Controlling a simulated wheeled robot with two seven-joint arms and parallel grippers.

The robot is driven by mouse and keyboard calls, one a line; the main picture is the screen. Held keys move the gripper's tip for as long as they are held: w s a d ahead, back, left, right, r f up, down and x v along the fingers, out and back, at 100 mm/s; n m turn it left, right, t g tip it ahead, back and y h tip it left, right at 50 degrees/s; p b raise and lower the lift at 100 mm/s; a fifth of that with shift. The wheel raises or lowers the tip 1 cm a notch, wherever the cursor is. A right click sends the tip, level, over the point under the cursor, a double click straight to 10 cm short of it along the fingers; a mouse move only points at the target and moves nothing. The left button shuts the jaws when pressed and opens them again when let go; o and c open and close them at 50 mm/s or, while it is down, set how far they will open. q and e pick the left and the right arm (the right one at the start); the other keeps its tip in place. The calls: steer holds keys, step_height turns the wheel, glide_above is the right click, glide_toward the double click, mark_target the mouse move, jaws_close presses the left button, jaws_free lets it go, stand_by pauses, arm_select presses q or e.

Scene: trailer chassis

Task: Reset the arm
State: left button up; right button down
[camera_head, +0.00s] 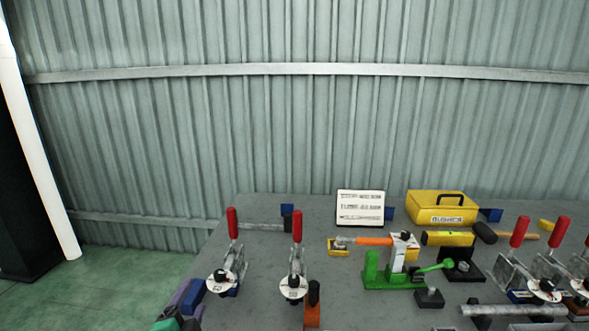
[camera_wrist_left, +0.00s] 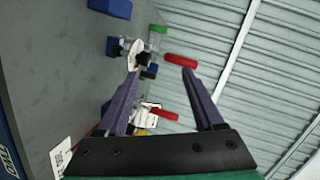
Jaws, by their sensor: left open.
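My left gripper (camera_head: 182,297) shows at the bottom left of the head view, beside the left red-handled toggle clamp (camera_head: 232,262). In the left wrist view its two purple fingers (camera_wrist_left: 160,74) are spread apart with nothing held between them. A red clamp handle (camera_wrist_left: 180,62) appears near the fingertips, and a second red handle (camera_wrist_left: 164,114) shows between the fingers; I cannot tell how far off they are. My right gripper is not in view.
The grey table (camera_head: 260,215) carries another red-handled clamp (camera_head: 297,265), a green clamp tool (camera_head: 385,273), a yellow toolbox (camera_head: 440,207), a white sign (camera_head: 360,207) and several clamps at right. A corrugated wall (camera_head: 300,130) stands behind. Green floor (camera_head: 120,280) lies open at left.

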arm_select(q)
steer(key=s+a+f+n+g+h, duration=0.2)
steer(key=s+f+n+g, duration=0.9)
steer(key=s+f, duration=0.75)
step_height(320, 180, down, 20)
steer(key=s+g, duration=0.2)
steer(key=s, duration=0.1)
steer(key=s+a+f+g, duration=0.1)
steer(key=s+a+f, duration=0.1)
steer(key=s+f, duration=1.4)
steer(key=shift+s+a+f+y, duration=0.3)
steer(key=shift+s+f, duration=0.1)
steer(key=shift+s, duration=0.25)
